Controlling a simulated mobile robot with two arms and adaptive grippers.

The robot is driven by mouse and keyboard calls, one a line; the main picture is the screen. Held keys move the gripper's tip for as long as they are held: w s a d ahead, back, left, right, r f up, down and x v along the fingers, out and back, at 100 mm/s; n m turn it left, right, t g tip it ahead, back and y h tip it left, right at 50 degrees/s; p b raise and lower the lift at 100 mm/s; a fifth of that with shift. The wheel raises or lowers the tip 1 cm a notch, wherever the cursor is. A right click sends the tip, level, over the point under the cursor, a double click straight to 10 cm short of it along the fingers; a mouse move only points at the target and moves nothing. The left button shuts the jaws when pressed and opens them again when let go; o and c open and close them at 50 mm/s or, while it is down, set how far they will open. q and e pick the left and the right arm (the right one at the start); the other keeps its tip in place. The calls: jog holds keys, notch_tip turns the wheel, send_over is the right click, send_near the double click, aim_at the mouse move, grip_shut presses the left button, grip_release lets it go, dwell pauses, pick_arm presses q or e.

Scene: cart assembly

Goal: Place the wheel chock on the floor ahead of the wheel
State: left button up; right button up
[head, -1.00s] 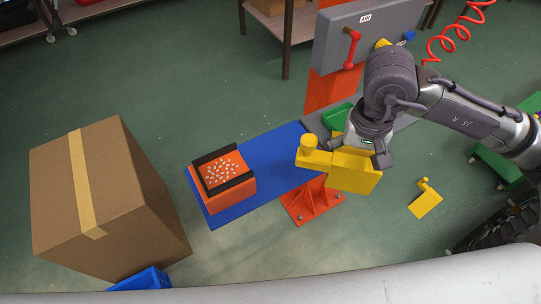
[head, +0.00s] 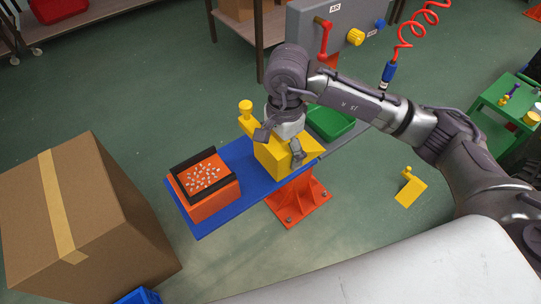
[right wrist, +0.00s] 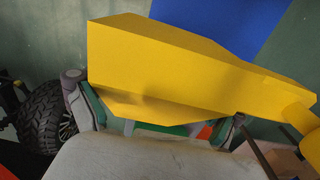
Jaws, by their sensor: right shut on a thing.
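The yellow wheel chock (head: 272,160), a wedge with a knob-ended handle, is gripped by my right gripper (head: 281,143), over the blue end of the bench. I cannot tell whether it touches the bench. The chock (right wrist: 180,70) fills much of the right wrist view, between the fingers. A second yellow chock (head: 410,190) lies on the floor to the right. A black knobbly wheel (right wrist: 42,115) shows at the left of the right wrist view; it is out of the head view. My left gripper is not in view.
A large cardboard box (head: 90,210) stands at left. A green cart (head: 505,115) is at right. Floor around the loose chock is clear.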

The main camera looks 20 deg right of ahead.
jog(key=shift+w+a+f, duration=0.4)
jog(key=shift+w+a, duration=0.05)
jog(key=shift+a, duration=0.1)
jog(key=shift+w+a+f, duration=0.35)
jog(key=shift+w+a, duration=0.05)
jog(key=shift+a, duration=0.15)
notch_tip(320, 180, down, 4)
jog(key=shift+f+p, duration=0.1)
jog(key=shift+p, duration=0.3)
jog(key=shift+f+b, duration=0.15)
jog(key=shift+b, duration=0.15)
jog(key=o, duration=1.4)
